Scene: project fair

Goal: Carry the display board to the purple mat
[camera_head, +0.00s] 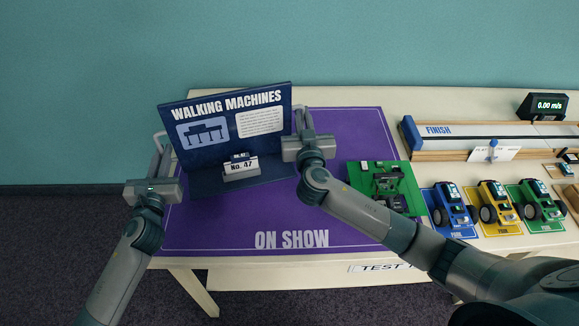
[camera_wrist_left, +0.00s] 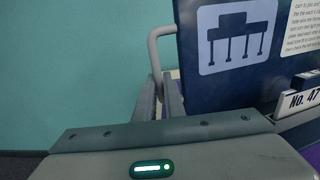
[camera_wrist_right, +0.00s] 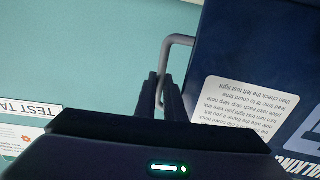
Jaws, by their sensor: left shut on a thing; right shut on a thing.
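The dark blue display board (camera_head: 200,112), titled WALKING MACHINES, stands upright over the purple mat (camera_head: 340,130), which reads ON SHOW; I cannot tell whether its base touches the mat. A No. 47 card block (camera_head: 240,169) sits on its base. My left gripper (camera_head: 160,158) is shut on the board's left handle, a grey loop that shows in the left wrist view (camera_wrist_left: 153,48). My right gripper (camera_head: 304,133) is shut on the right handle, which shows in the right wrist view (camera_wrist_right: 165,62). The board hides the mat's back left part.
A green board with a small machine (camera_head: 385,185) lies at the mat's right edge. Blue (camera_head: 452,207), yellow (camera_head: 496,204) and green (camera_head: 540,203) cars stand further right. A FINISH track (camera_head: 470,131) and a speed display (camera_head: 543,106) are behind them. The mat's front is clear.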

